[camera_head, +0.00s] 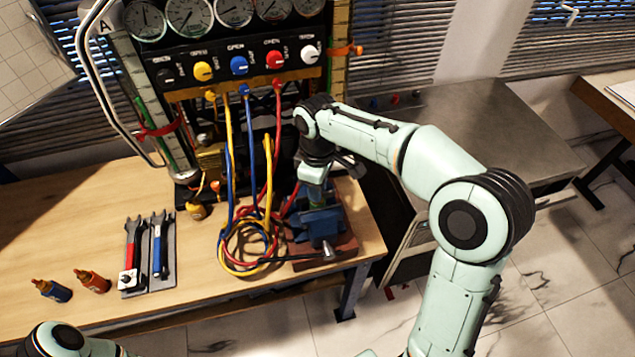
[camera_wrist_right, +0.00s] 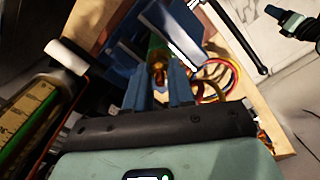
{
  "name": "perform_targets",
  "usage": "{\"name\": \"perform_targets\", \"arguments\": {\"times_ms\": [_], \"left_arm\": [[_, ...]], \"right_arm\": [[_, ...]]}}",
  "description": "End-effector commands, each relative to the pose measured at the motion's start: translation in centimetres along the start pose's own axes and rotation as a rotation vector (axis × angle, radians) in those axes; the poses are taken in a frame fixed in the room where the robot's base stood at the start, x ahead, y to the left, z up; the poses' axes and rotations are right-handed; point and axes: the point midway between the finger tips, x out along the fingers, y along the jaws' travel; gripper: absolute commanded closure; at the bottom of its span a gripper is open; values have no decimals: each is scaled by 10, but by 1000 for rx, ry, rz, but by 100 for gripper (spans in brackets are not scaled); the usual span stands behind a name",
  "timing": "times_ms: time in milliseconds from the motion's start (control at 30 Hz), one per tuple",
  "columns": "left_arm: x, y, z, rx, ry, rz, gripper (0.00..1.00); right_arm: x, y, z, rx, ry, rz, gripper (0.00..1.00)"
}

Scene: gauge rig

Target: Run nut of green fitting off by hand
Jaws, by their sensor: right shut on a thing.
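My right gripper (camera_head: 316,172) points down over the blue vise (camera_head: 320,222) on the bench. The green fitting (camera_wrist_right: 157,46) stands in the vise, between its blue jaws, in the right wrist view. Its brass nut (camera_wrist_right: 159,74) sits at the near end, between the fingertips of my right gripper (camera_wrist_right: 158,84). The gripper is shut on the nut. In the head view the gripper and wrist hide the nut, and only a little green shows below the fingers. Part of my left arm shows at the lower left; its gripper is out of view.
Coiled red, blue and yellow hoses (camera_head: 247,245) lie left of the vise. The gauge panel (camera_head: 240,65) stands behind. Two wrenches, red (camera_head: 132,256) and blue (camera_head: 159,250), lie on grey mats, with two small bottles (camera_head: 92,281) left of them. The bench front is mostly clear.

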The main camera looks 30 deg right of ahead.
Motion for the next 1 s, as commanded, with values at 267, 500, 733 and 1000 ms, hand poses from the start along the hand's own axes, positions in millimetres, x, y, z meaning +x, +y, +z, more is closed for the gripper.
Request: {"name": "perform_targets", "arguments": {"times_ms": [267,500,733,1000], "left_arm": [[-12,7,-8,4,11,4,50],[-18,11,-12,6,16,6,50],[-20,12,-15,7,19,7,50],[-22,13,-16,7,20,7,50]], "right_arm": [[-2,1,-1,-251,3,2,100],[-2,1,0,-418,1,2,100],[-1,1,0,-514,2,3,100],[-1,1,0,-556,1,3,100]]}}
